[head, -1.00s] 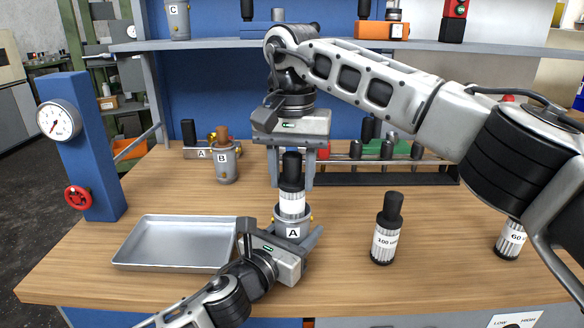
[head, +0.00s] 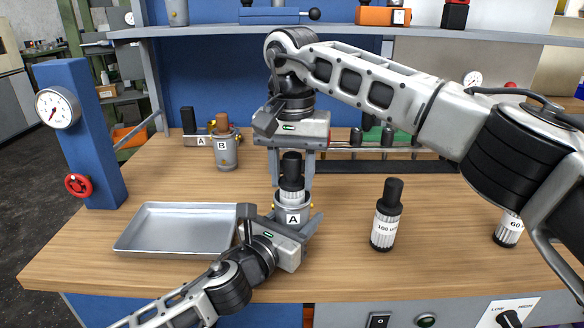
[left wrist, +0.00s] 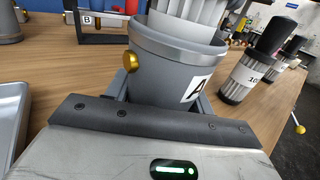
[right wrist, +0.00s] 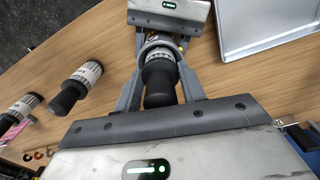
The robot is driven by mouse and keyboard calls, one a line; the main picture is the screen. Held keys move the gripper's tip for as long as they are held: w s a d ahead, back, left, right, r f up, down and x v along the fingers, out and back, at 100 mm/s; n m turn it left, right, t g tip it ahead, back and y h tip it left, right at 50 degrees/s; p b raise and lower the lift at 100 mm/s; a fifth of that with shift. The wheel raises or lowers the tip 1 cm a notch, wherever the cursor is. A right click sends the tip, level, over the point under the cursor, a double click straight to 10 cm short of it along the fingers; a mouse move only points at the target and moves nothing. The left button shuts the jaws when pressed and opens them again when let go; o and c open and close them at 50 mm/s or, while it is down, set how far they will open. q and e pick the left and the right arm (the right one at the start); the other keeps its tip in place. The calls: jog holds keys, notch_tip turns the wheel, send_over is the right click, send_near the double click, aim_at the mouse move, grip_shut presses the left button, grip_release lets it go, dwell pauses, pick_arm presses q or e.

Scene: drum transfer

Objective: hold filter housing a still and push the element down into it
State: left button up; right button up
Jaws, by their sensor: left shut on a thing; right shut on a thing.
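Housing A (head: 293,218) is a grey cup with a gold knob and an "A" label, upright on the bench. My left gripper (head: 297,226) is shut on it from the front; the left wrist view shows its wall (left wrist: 165,75) between the jaws. The filter element (head: 291,183), with a black handle on top and a white pleated body, stands upright with its lower part inside the housing. My right gripper (head: 291,176) is shut on it from above. The right wrist view shows the black handle (right wrist: 160,83) between the fingers. The element's lower end is hidden in the housing.
A "100" element (head: 386,215) stands to the right, and a "60" element (head: 508,229) farther right. An empty metal tray (head: 180,233) lies left of the housing. Housing B (head: 224,150) and a rack (head: 385,166) are behind. A gauge post (head: 85,140) stands left.

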jog(key=shift+f, duration=0.95)
jog(key=o, duration=1.4)
jog(key=shift+d, duration=0.1)
notch_tip(320, 180, up, 12)
jog(key=shift+r, duration=0.15)
pick_arm(q)
jog(key=o, duration=1.1)
jog(key=shift+o, duration=0.2)
jog(key=shift+s, duration=0.1)
